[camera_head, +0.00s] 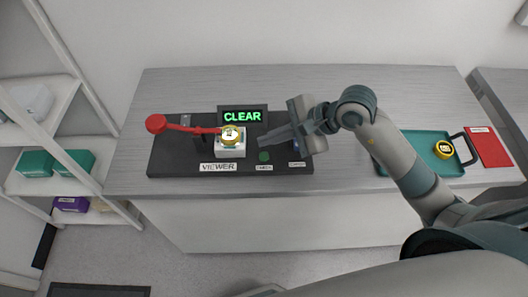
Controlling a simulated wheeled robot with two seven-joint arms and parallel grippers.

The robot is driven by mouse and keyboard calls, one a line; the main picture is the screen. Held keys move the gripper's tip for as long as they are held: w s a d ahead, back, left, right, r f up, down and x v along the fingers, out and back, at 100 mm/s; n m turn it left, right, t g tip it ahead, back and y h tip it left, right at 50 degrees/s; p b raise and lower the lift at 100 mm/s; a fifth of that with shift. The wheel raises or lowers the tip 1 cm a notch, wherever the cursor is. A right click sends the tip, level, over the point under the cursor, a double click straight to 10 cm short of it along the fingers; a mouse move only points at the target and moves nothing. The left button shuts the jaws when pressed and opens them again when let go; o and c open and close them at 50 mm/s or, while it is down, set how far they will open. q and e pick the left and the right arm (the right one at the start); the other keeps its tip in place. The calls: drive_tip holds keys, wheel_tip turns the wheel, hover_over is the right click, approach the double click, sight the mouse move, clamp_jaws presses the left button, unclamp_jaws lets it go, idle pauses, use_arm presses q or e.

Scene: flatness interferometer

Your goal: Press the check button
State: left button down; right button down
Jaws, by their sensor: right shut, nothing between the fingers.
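The green check button (264,157) is on the dark base plate (172,160), just above a small label that seems to read CHECK (264,167). My right gripper (265,140) is shut and empty. Its fingertips point left and appear just above the button in the picture; I cannot tell whether they touch it. A display (242,116) behind them reads CLEAR in green letters. My left gripper does not show.
A teal tray (412,140) with a yellow piece (443,149) and a red sheet (488,147) are right.

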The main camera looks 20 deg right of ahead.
drive_tip(key=shift+r, duration=0.85)
idle(0.4)
